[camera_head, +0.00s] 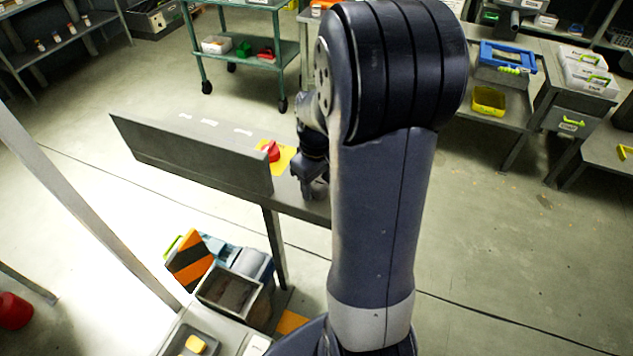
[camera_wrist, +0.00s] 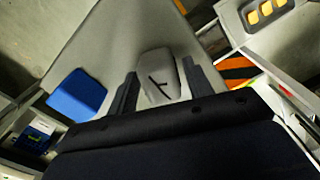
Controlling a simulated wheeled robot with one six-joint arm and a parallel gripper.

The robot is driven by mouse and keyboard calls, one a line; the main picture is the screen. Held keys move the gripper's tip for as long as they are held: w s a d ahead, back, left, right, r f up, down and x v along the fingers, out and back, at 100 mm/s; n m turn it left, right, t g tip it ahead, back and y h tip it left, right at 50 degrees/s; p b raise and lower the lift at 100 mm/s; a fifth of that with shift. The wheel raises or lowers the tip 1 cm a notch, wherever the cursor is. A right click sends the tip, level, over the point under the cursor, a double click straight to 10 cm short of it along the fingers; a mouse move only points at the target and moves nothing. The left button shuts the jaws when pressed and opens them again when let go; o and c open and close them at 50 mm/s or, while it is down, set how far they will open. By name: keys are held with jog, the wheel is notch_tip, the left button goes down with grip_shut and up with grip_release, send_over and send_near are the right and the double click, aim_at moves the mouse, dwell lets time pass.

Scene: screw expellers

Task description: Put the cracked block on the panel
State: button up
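The cracked block, pale grey with a dark crack mark, shows in the wrist view (camera_wrist: 160,88). It sits between the two dark fingers of my gripper (camera_wrist: 163,84), which press close on both its sides. In the head view my gripper (camera_head: 313,188) is at the right part of the long grey panel (camera_head: 190,158), partly behind my arm; the block cannot be made out there. The panel has a red knob (camera_head: 270,150) on a yellow plate, just left of my gripper. I cannot tell whether the block touches the surface behind it.
A grey bin (camera_head: 228,292) and an orange-black striped board (camera_head: 190,262) are below the panel. A green cart (camera_head: 245,55) stands behind it. A workbench with a blue toolbox (camera_head: 507,57) is at the right. A blue square (camera_wrist: 77,95) shows left of my gripper.

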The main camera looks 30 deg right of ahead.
aim_at(318, 182)
jog(key=shift+o, duration=0.7)
jog(key=shift+r, duration=0.3)
notch_tip(318, 182, up, 12)
jog(key=shift+d+f, duration=0.1)
jog(key=shift+f, duration=0.05)
